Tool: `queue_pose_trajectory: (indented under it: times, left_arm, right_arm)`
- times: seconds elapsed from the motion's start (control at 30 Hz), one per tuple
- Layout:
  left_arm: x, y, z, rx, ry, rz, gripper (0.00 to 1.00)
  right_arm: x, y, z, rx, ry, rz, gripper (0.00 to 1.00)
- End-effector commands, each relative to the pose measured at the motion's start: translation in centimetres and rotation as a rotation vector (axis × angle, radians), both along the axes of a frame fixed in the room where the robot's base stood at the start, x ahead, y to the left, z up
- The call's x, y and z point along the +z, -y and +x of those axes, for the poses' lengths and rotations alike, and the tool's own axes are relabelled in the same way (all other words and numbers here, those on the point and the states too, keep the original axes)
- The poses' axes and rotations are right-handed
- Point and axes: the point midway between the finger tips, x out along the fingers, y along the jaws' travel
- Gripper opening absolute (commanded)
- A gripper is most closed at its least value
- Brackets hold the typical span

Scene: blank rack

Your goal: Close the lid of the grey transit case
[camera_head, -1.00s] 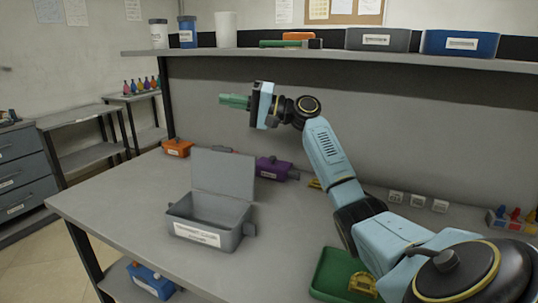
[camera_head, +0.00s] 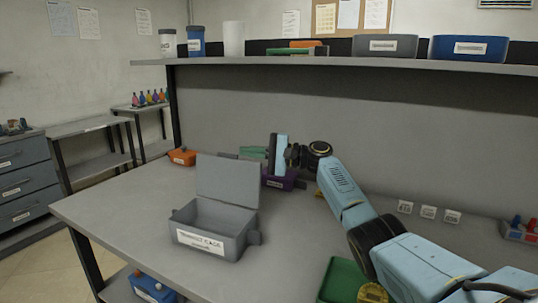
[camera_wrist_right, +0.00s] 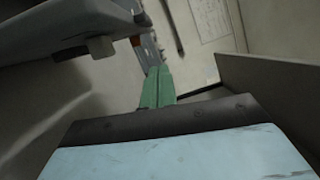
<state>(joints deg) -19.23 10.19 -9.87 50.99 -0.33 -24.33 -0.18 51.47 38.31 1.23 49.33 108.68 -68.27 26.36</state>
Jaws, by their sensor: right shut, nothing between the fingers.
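The grey transit case (camera_head: 213,243) stands on the bench at the left, with a white label on its front. Its lid (camera_head: 227,180) is open and stands upright at the back edge, leaning slightly back. The inside looks empty. My right gripper (camera_head: 245,153) has green fingers and is shut and empty, behind the lid and above it to the right, apart from it. Its fingers point left in the head view. In the right wrist view the green fingers (camera_wrist_right: 157,88) are together. My left gripper is in neither view.
A purple box (camera_head: 279,180) sits behind the case, partly hidden by my right gripper. An orange box (camera_head: 183,156) is at the back left. A green tray (camera_head: 343,280) is at the front right. A shelf (camera_head: 350,64) runs above the bench.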

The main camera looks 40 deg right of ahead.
Motion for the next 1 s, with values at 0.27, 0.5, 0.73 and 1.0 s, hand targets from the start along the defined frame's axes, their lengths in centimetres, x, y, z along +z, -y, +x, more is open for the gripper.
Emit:
queue_pose_trajectory:
  times: [0.27, 0.5, 0.73, 1.0]
  left_arm:
    - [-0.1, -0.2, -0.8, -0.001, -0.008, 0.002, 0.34]
    - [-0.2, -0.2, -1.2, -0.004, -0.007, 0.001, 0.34]
    - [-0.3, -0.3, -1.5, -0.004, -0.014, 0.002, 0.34]
    - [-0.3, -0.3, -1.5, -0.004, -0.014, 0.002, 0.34]
  right_arm:
    - [0.3, -2.3, -0.7, 0.000, 0.000, -0.004, 0.00]
    - [0.7, -3.5, -1.3, -0.002, 0.000, -0.002, 0.00]
    - [0.7, -3.8, -1.5, -0.002, -0.001, -0.001, 0.00]
    - [0.7, -3.8, -1.5, -0.001, 0.001, -0.003, 0.00]
